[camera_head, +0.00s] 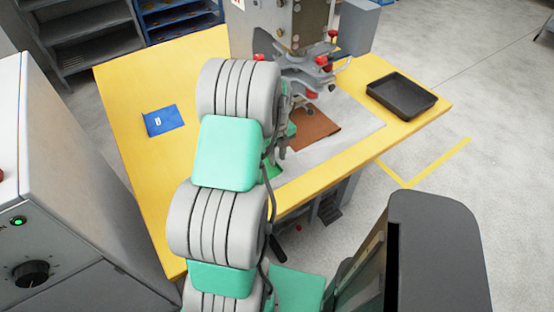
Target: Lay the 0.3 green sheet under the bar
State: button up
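A welding machine (300,25) stands at the back of the yellow table, with a horizontal bar or clamp assembly (305,62) with red knobs over the work area. A brown sheet (316,131) lies flat on the pale work surface below and in front of it. My grey and mint-green arm crosses the middle of the view. My gripper (281,148) is mostly hidden behind the arm, left of the brown sheet; its fingers cannot be made out. A small green patch (273,171) shows beside it near the table's front edge; I cannot tell whether it is the green sheet.
A black tray (401,95) stands at the right. A grey cabinet (70,190) with a knob is close at left. Shelves (90,35) stand behind.

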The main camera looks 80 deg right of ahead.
notch_tip(320, 180, up, 10)
jog(key=b, duration=0.1)
jog(key=w+a+r+n+t+h, duration=0.1)
jog(key=w+a+r+n, duration=0.3)
jog(key=w+a+n, duration=0.7)
jog(key=w+a+r+n, duration=0.3)
jog(key=w+a+n, duration=0.7)
jog(key=w, duration=0.3)
jog(key=a+n+t+y, duration=0.1)
jog(key=a+n+t, duration=0.1)
jog(key=a+n, duration=2.1)
jog(key=a+r, duration=0.1)
jog(key=a, duration=0.2)
jog(key=shift+a, duration=0.35)
jog(key=shift+f, duration=0.1)
jog(key=shift+c, duration=0.2)
